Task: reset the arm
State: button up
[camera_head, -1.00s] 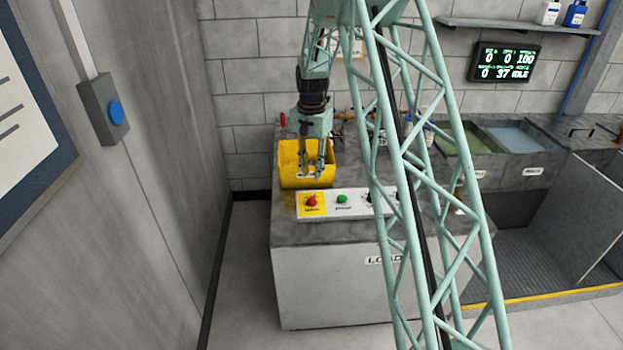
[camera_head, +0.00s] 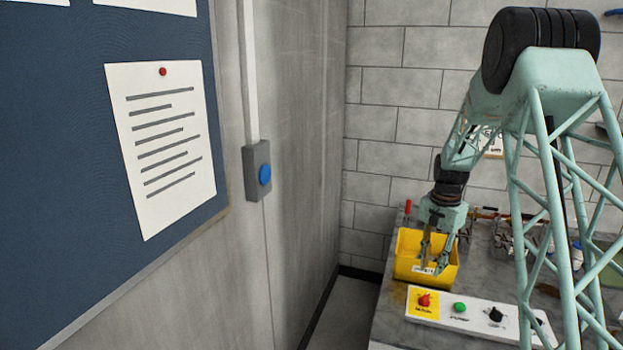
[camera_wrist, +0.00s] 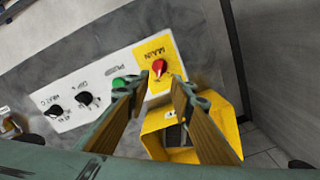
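My gripper (camera_head: 431,267) hangs from my pale green lattice arm, fingers down, over the yellow bin (camera_head: 407,265) on the bench. In the wrist view my gripper (camera_wrist: 157,88) has its two fingers spread apart with nothing visible between the tips. The yellow bin (camera_wrist: 218,108) lies below and behind the fingers there, partly hidden by them. A dark patch shows inside the bin. I cannot tell what it is.
A white control panel (camera_head: 471,319) with a red knob (camera_head: 424,301), a green button (camera_head: 460,307) and black knobs lies in front of the bin. A grey wall at left carries a blue button (camera_head: 265,174) and a notice board (camera_head: 60,200).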

jog(key=s+a+r+n+t, duration=0.1)
jog(key=s+a+r+n, duration=0.1)
jog(key=s+a+r, duration=0.45)
jog(key=s+a+r+n, duration=0.1)
jog(key=s+a+r, duration=0.2)
jog(key=s+r, duration=0.7)
jog(key=s+a+r+n+t, duration=0.15)
jog(key=s+a+r, duration=0.35)
jog(key=r, duration=0.6)
jog(key=s+a+r+n, duration=0.1)
jog(key=s+a+n, duration=0.1)
jog(key=s, duration=0.9)
jog(key=s+a+r+n+t, duration=0.1)
jog(key=s+a, duration=0.3)
jog(key=s, duration=0.7)
jog(key=s+a+r+n, duration=0.2)
jog(key=s+n, duration=0.1)
jog(key=s, duration=0.8)
jog(key=shift+s+a+r, duration=0.25)
jog(key=shift+a, duration=0.15)
jog(key=shift+t, duration=0.25)
